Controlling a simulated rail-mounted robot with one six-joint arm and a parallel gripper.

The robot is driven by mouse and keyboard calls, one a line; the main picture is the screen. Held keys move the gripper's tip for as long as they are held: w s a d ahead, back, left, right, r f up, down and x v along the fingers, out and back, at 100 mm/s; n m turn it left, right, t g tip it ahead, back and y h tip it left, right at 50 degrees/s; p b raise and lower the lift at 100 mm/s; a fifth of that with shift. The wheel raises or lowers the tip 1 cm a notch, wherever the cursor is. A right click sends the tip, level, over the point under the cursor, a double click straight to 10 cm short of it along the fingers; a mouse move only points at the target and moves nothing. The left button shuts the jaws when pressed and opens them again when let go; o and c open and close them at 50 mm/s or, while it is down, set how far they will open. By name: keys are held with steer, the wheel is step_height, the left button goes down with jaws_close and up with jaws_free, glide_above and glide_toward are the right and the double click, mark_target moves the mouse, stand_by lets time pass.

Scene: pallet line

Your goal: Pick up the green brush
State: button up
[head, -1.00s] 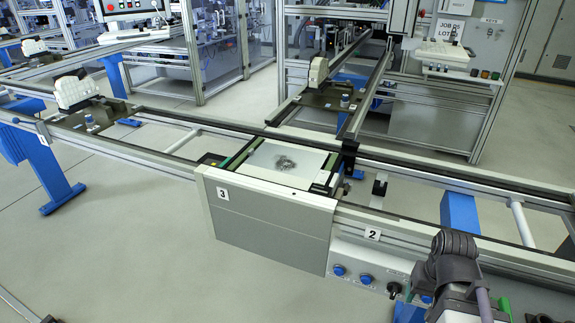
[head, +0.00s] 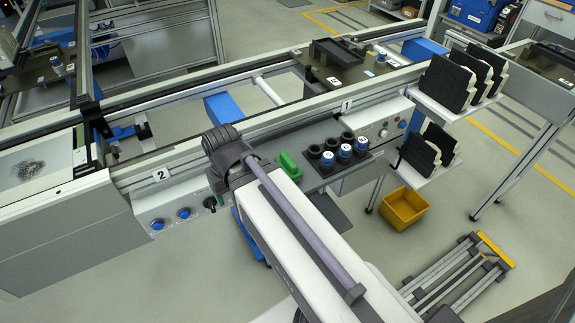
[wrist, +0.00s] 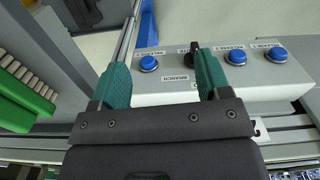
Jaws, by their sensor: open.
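The green brush (head: 288,165) lies on the dark shelf at the front of the line, just right of my arm's dark wrist joint in the head view. Its left part is close to my arm there. In the wrist view a green ridged thing (wrist: 22,98), which looks like the brush, shows at the left edge, partly cut off. My gripper (wrist: 162,72) is open, with its two teal-padded fingers apart and nothing between them. The fingers point toward the control panel and are apart from the green thing. In the head view my arm hides the fingers.
Black cups and blue-capped parts (head: 345,150) stand right of the brush. A control panel (wrist: 215,75) with blue buttons lies beyond my fingers in the wrist view. Black parts (head: 450,80) fill a rack at the right. A yellow bin (head: 405,206) sits on the floor.

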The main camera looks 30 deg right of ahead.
steer(key=o, duration=0.6)
steer(key=shift+c, duration=0.2)
